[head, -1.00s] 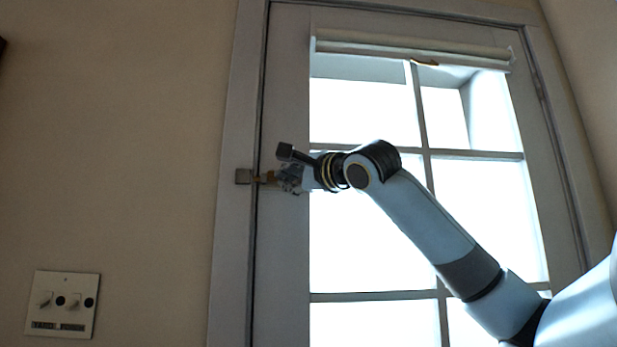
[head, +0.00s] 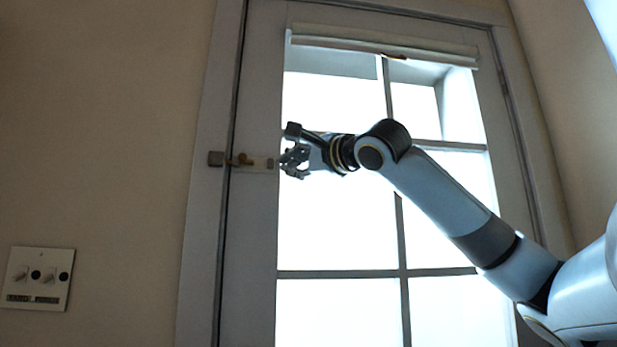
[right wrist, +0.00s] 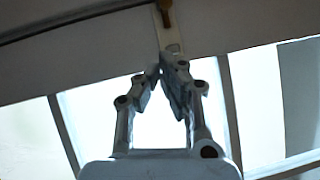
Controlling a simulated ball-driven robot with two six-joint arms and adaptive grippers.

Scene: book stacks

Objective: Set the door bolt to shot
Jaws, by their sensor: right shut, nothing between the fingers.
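The door bolt (head: 246,161) is a brass rod with a knob on a pale plate, mounted on the left stile of the door (head: 255,220). Its keeper (head: 215,158) is a small grey block on the frame to the left. The brass reaches across the gap toward the keeper; I cannot tell whether its tip is inside. My right gripper (head: 286,163) is just right of the bolt plate, apart from the knob. In the right wrist view its fingers (right wrist: 168,68) are shut and empty, with the bolt (right wrist: 165,14) beyond the tips. My left gripper is out of view.
The glazed door has a rolled blind (head: 385,42) at its top and dark glazing bars (head: 340,273). A switch plate (head: 38,278) is on the wall at lower left. The wall left of the frame is otherwise clear.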

